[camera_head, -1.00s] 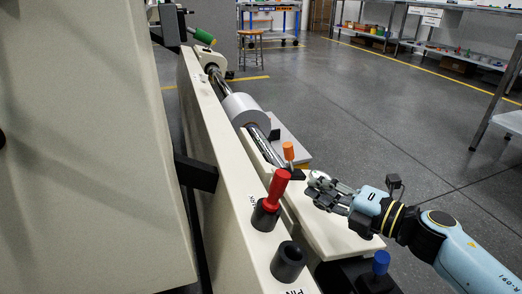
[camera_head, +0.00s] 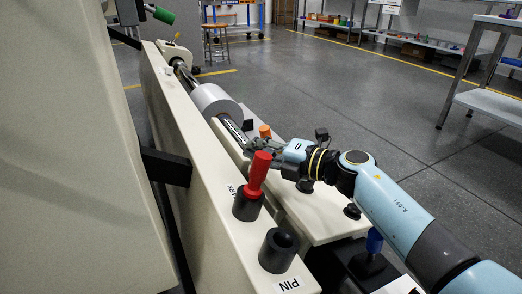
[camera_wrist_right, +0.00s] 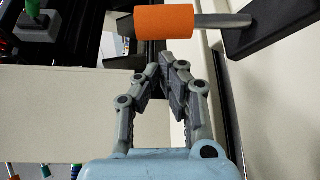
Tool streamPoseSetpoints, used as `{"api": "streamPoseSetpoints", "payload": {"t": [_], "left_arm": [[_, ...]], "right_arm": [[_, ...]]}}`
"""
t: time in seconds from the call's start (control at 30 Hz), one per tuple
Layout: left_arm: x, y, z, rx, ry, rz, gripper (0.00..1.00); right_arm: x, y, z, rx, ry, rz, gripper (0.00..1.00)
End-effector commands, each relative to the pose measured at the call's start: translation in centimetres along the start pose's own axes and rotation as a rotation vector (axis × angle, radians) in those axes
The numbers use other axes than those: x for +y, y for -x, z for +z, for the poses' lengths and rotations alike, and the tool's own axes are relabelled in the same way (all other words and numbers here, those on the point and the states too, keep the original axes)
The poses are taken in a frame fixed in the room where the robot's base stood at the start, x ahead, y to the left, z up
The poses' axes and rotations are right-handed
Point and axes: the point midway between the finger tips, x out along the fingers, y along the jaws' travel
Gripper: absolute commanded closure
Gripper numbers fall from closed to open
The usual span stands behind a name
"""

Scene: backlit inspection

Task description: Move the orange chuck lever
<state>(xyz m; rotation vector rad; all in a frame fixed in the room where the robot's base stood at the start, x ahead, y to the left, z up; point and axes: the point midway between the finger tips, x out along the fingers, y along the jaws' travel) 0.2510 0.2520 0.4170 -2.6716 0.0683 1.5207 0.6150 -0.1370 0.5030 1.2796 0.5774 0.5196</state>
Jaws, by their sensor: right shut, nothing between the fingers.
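The orange chuck lever (camera_head: 265,131) shows in the head view just beyond my right gripper (camera_head: 257,146), with its lower part hidden. In the right wrist view the orange handle (camera_wrist_right: 165,21) lies across the top on a grey metal rod, which runs to a black arm (camera_wrist_right: 285,22). My right gripper (camera_wrist_right: 168,60) is shut and empty there, its fingertips just below the handle in the picture. I cannot tell whether they touch it. My left gripper is not in view.
A red handle (camera_head: 257,174) stands in a black socket near my right gripper. An empty black socket (camera_head: 278,250) is beside the PIN label. A grey roll (camera_head: 214,100) sits on the machine's shaft. A blue knob (camera_head: 374,241) is under my right arm. Open floor lies right.

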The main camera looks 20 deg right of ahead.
Motion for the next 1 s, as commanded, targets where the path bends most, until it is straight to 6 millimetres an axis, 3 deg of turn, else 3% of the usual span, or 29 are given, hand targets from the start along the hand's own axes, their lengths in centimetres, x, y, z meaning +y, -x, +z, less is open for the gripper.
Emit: {"api": "streamPoseSetpoints", "payload": {"t": [0.23,1.0], "left_arm": [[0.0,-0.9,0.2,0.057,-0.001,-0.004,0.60],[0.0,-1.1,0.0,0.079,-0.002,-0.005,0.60]], "right_arm": [[0.0,0.5,1.2,0.000,-0.001,0.001,1.00],[0.2,0.8,1.8,0.001,-0.058,0.035,1.00]]}}
